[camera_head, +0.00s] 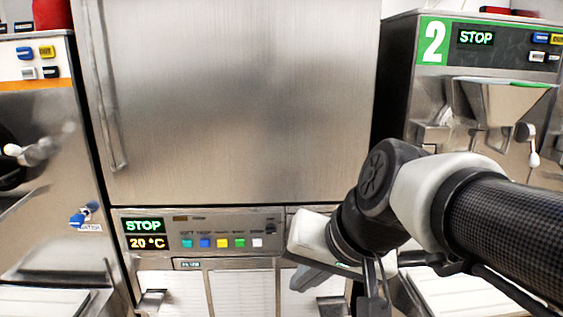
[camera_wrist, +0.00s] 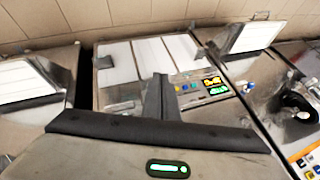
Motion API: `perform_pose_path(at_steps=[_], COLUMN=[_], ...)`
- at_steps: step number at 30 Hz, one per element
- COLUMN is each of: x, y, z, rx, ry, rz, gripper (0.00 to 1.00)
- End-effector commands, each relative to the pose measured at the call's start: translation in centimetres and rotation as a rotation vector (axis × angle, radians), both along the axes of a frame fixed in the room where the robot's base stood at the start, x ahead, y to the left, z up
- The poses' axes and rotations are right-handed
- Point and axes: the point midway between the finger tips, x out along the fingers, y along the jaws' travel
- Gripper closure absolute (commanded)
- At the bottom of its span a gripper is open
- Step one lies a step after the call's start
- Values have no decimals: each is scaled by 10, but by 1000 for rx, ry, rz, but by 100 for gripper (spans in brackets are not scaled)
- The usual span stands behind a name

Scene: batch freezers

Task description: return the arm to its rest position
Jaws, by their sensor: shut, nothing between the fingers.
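My arm comes in from the right in the head view, and its wrist is bent in front of the middle machine. My gripper (camera_wrist: 160,82) shows in the wrist view with its dark fingers together and nothing between them. In the head view the gripper is partly cut off by the bottom edge and partly hidden by the wrist. The same panel appears upside down in the wrist view (camera_wrist: 203,87).
A tall steel door (camera_head: 240,100) fills the middle of the head view. A machine marked 2 (camera_head: 434,42) stands at the right, behind my arm. Another machine (camera_head: 45,150) with a blue tap (camera_head: 84,214) stands at the left.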

Motion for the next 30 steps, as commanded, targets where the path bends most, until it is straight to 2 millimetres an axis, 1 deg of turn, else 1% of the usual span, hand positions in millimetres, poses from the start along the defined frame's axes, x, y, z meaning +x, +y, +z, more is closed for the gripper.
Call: perform_pose_path(at_steps=[1, 2, 3, 8, 9, 14, 17, 20, 21, 24, 27, 30], x=[-13, -19, -28, -62, -59, -58, -58, -57, -57, -57, -57, -57], y=[-23, -35, -52, -113, -109, -107, -107, -107, -107, -107, -107, -107], z=[-6, -10, -15, -32, -2, 41, 74, 113, 130, 169, 195, 211], rx=[-73, -115, -169, -377, -366, -363, -362, -362, -362, -361, -361, -361], ry=[-13, -17, -20, -25, -24, -22, -22, -22, -22, -22, -22, -22], rz=[3, 5, 9, 16, 20, 21, 22, 21, 21, 21, 21, 21], gripper=[100, 100, 100, 100, 100, 100, 100, 100, 100, 100, 100, 100])
